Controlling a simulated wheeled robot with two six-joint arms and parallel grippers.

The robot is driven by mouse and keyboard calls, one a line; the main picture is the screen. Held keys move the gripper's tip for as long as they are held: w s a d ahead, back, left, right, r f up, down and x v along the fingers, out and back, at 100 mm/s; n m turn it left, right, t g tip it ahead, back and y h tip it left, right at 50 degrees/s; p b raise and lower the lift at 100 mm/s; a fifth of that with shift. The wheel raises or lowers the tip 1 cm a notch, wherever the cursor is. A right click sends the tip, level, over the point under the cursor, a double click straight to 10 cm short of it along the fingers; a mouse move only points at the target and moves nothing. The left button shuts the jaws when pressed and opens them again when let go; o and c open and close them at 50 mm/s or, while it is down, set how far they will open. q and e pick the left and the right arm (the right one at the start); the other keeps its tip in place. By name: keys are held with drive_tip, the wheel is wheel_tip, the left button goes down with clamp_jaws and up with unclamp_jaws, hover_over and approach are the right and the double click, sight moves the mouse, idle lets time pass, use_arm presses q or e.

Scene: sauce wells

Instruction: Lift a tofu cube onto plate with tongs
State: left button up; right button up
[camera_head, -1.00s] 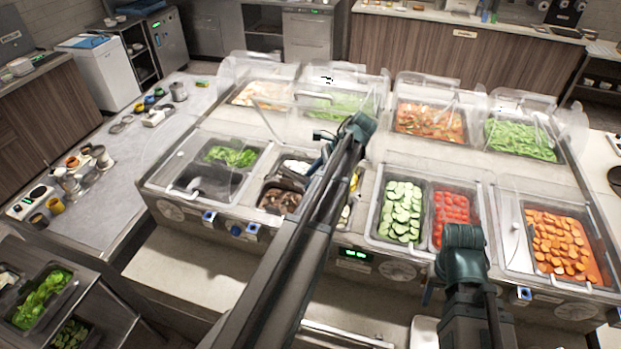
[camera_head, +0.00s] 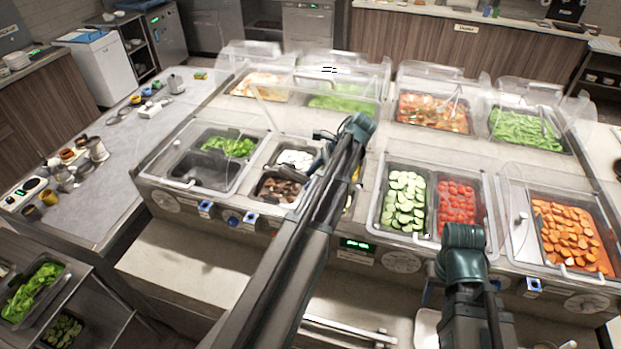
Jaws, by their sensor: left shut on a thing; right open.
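White cubes that look like tofu (camera_head: 294,158) lie in a small well left of centre, behind a well of brown pieces. My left gripper (camera_head: 322,142) is at the right edge of the tofu well. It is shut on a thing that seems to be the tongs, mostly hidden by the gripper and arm. A white dish, perhaps the plate (camera_head: 427,328), shows partly at the bottom, left of my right arm. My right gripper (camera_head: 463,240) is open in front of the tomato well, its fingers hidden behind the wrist.
The counter holds cucumber (camera_head: 404,199), tomato (camera_head: 457,203) and carrot (camera_head: 570,235) wells at right and a leafy green well (camera_head: 229,146) at left. Clear guards (camera_head: 340,68) stand over the back wells. A bare pale ledge (camera_head: 190,265) runs along the front.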

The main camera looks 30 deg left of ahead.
use_arm(q)
clamp_jaws()
wheel_tip(320, 180, up, 12)
drive_tip(key=p, duration=1.2)
drive_tip(key=shift+s, duration=0.15)
